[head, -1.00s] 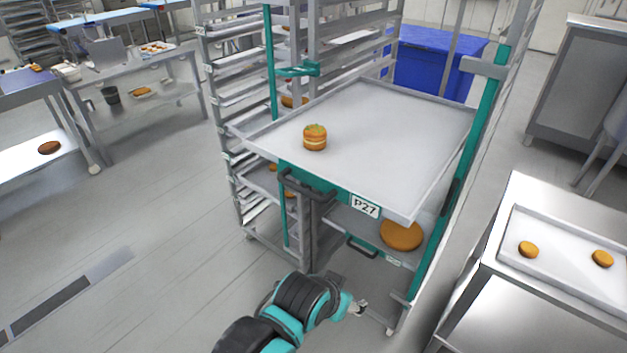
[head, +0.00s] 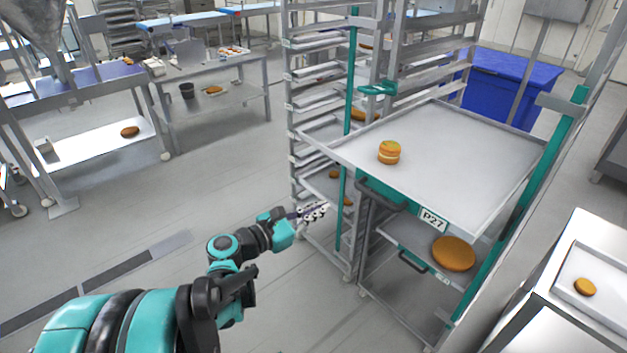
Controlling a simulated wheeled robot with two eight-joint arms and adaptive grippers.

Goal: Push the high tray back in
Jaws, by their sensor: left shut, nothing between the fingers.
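The high tray (head: 470,150) is a wide pale metal tray sticking out of the front of the rack (head: 529,200) with teal posts. A small layered cake (head: 389,152) stands upright near its left side. A dark handle (head: 380,194) and a label reading P27 (head: 433,219) are below the tray's front edge. My left gripper (head: 318,209) is shut and empty, left of the handle and apart from the tray. My right gripper is not in view.
A lower tray (head: 405,235) holds a round cake (head: 453,253). A second rack (head: 300,100) with several trays stands close on the left. A steel table (head: 560,300) is at the lower right. Open floor (head: 180,210) lies to the left.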

